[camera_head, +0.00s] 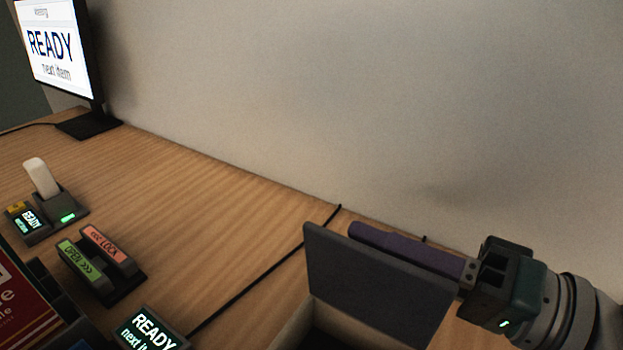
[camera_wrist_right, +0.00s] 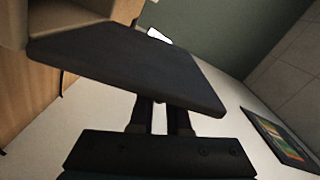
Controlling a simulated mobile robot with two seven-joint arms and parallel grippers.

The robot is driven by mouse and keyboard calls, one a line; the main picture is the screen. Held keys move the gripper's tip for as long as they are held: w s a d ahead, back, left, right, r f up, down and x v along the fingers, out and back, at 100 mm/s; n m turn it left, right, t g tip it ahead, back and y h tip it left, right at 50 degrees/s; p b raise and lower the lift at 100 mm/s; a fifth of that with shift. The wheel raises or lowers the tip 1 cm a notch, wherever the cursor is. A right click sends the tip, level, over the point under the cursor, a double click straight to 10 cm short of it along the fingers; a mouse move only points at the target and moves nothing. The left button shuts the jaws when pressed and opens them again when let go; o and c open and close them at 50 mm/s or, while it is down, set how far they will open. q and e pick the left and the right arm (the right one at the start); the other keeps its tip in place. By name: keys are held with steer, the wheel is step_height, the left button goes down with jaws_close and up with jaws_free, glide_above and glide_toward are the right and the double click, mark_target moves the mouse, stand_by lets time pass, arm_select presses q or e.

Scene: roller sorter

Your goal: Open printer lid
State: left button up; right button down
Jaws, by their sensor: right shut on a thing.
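The dark grey printer lid (camera_head: 375,285) stands raised and steeply tilted at the lower middle of the head view. Below it, the printer's light-coloured body (camera_head: 293,328) shows around a dark opening, cut off by the frame's bottom edge. My right gripper (camera_head: 400,246) comes in from the right, its long dark fingers along the lid's far side. My left gripper is not in view.
A wall rises close behind the gripper. A monitor (camera_head: 55,45) stands at the back left. A small READY device (camera_head: 45,212), an OPEN/LOCK rocker (camera_head: 100,262) and another READY display (camera_head: 150,330) sit left of the printer.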

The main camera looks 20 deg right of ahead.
steer(key=shift+d+f, duration=0.2)
steer(key=shift+f, duration=0.1)
steer(key=c, duration=0.9)
jaws_free()
steer(key=shift+r, duration=0.1)
steer(key=v, duration=1)
steer(key=shift+w, duration=0.1)
